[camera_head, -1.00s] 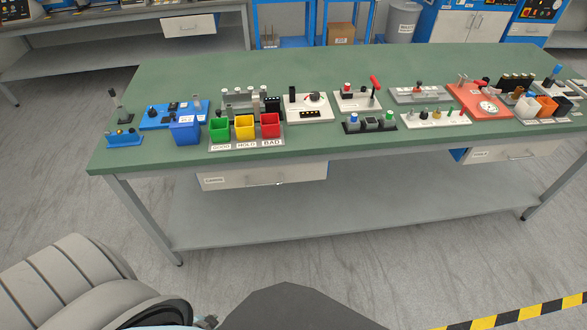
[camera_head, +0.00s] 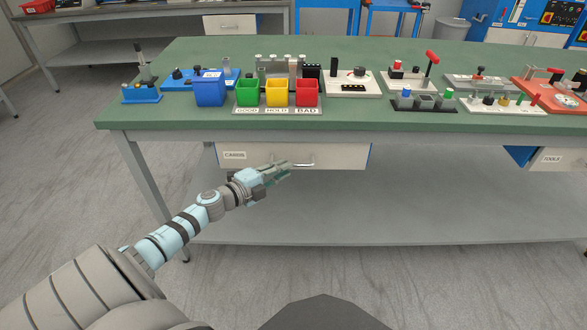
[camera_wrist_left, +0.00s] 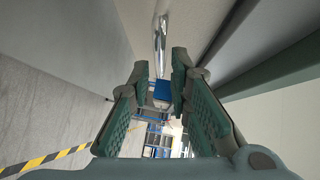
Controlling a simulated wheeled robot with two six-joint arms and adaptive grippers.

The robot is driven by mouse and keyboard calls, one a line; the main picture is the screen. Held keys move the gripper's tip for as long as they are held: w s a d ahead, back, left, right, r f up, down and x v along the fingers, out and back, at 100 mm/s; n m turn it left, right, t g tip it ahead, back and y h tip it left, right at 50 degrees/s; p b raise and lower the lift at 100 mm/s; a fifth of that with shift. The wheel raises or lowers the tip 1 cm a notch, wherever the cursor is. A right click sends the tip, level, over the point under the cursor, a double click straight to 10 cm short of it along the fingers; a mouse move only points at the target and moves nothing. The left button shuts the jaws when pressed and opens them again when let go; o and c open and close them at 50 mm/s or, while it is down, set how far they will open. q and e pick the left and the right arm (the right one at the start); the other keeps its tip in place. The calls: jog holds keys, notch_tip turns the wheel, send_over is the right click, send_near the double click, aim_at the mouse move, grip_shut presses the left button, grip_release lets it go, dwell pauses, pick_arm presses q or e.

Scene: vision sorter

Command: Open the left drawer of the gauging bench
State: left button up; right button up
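The left drawer (camera_head: 225,162) is a pale front with a "CARDS" label under the green top of the gauging bench (camera_head: 390,130). It looks shut. Its metal bar handle (camera_head: 305,164) is partly hidden by my left gripper (camera_head: 287,168), which is in front of the drawer at handle height. In the left wrist view the two green fingers of the left gripper (camera_wrist_left: 164,82) are apart. The shiny handle (camera_wrist_left: 160,42) shows in line with the gap between the fingertips. I cannot tell if they touch it. My right gripper is not in view.
Blue bin (camera_head: 209,92) and the green, yellow and red bins (camera_head: 277,94) stand on the bench top above the drawer. A "TOOLS" drawer (camera_head: 565,160) is at the right. A grey lower shelf (camera_head: 400,215) runs beneath. Floor in front is clear.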

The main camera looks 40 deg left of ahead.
pick_arm(q)
jog(key=w, duration=0.5)
jog(key=shift+d+f, duration=0.35)
jog(key=shift+d, duration=0.05)
jog(key=shift+s, duration=0.1)
grip_shut()
